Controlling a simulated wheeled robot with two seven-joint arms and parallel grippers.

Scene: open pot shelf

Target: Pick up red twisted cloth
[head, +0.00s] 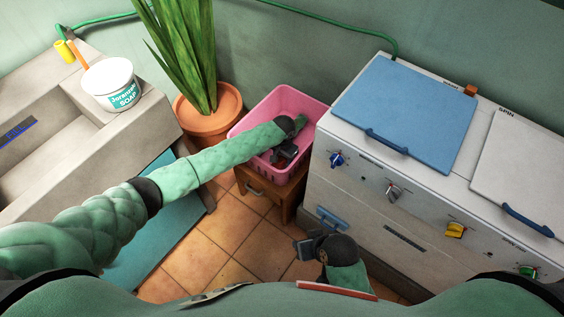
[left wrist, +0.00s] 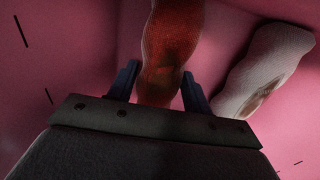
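The red twisted cloth (left wrist: 170,45) lies in the pink basket, with a paler brownish patch near its close end. In the left wrist view its close end is between the two fingers of my left gripper (left wrist: 160,88). The fingers are apart, with a gap visible on the left side of the cloth. In the head view my left gripper (head: 284,152) reaches down into the pink basket (head: 243,118), and the cloth is mostly hidden there. My right gripper (head: 308,246) is low near the front of the machine; its fingers are not clear.
A white twisted cloth (left wrist: 262,70) with a brown stain lies right of the red one. The basket stands on a small wooden stool (head: 270,190). A potted plant (head: 208,105) is on its left and a white washing machine (head: 400,150) on its right.

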